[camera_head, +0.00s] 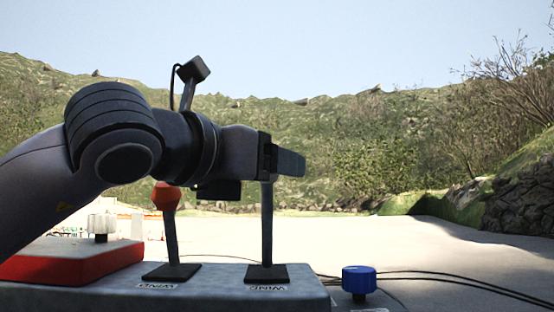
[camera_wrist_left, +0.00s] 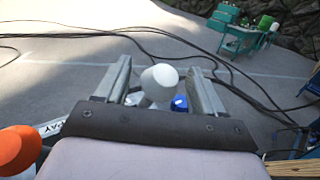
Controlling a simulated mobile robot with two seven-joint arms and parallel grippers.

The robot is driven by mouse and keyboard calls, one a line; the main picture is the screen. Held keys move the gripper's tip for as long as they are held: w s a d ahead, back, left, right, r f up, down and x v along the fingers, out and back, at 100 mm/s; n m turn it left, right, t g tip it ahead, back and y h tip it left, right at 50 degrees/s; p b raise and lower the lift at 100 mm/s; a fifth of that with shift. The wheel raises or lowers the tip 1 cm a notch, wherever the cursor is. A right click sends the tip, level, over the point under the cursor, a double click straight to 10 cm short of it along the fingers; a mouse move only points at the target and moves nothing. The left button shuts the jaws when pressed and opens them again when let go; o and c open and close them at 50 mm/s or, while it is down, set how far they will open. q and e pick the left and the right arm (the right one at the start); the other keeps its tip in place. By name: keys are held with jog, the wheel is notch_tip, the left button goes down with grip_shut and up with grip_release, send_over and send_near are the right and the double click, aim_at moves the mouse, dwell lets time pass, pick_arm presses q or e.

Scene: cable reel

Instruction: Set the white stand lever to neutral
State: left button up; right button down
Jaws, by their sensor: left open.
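The white-knobbed stand lever shows in the head view as a dark, roughly upright shaft (camera_head: 267,225) on a black base plate. Its knob is hidden there behind my left gripper (camera_head: 290,162). In the left wrist view the white knob (camera_wrist_left: 158,80) sits between the two open fingers of that gripper (camera_wrist_left: 161,65), with a visible gap to the right finger. Whether the knob touches the left finger is unclear. A second lever with a red-orange knob (camera_head: 166,196) stands to the left; its knob also shows in the wrist view (camera_wrist_left: 17,150). My right gripper is out of view.
The levers stand on a grey panel (camera_head: 220,290) with labels. A red box (camera_head: 70,265) with a white knob (camera_head: 101,224) is at left, a blue knob (camera_head: 359,280) at right. Black cables (camera_head: 450,285) cross the ground. A green cart (camera_wrist_left: 240,35) stands farther off.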

pick_arm(q)
jog(key=shift+x, duration=0.95)
jog(key=shift+w+d, duration=0.15)
jog(key=shift+d, duration=0.05)
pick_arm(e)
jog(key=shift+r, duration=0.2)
pick_arm(q)
jog(key=shift+c, duration=0.4)
